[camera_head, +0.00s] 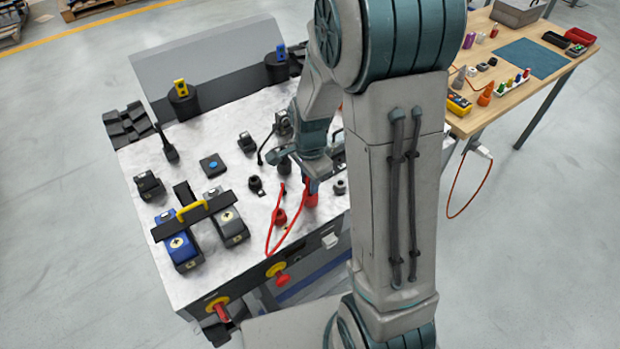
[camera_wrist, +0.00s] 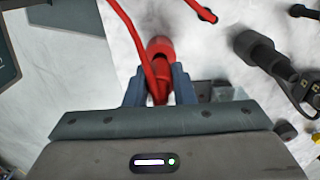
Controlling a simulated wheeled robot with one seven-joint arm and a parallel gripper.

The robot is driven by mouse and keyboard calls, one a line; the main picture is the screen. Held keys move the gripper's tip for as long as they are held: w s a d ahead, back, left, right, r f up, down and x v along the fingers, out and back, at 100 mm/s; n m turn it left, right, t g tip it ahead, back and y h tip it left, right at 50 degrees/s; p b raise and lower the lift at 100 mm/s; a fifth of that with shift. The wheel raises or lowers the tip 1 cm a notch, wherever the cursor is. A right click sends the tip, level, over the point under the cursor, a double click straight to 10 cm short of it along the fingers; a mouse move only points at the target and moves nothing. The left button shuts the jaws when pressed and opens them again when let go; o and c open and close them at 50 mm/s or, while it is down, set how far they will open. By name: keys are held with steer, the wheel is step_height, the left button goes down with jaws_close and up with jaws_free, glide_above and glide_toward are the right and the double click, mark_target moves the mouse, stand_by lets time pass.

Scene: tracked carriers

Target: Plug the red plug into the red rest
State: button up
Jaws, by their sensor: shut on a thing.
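My gripper (camera_head: 308,178) reaches down over the right part of the white-topped bench. In the head view a red piece (camera_head: 311,200) shows directly below the gripper, close to the bench top. A red cable (camera_head: 268,240) loops from there toward the front edge and back. Another red fitting (camera_head: 280,217) stands on the bench just left of the gripper; I cannot tell whether it is the red rest. The plug's lower end is hidden.
Black fittings (camera_head: 256,185) stand close left of the gripper. A carrier with a yellow handle (camera_head: 192,210) joins a blue and a grey block at the front left. Red knobs (camera_head: 281,280) stick out of the bench front. A wooden table (camera_head: 540,60) stands at the right.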

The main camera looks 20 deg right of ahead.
steer(key=shift+f+b, duration=0.8)
steer(key=shift+f, duration=0.3)
steer(key=o, duration=1)
steer(key=shift+o, duration=0.2)
steer(key=shift+r, duration=0.1)
step_height(320, 180, up, 14)
steer(key=shift+f, duration=0.15)
steer(key=s+r+n+t, duration=0.3)
steer(key=s+n, duration=1.1)
steer(key=shift+r, duration=0.2)
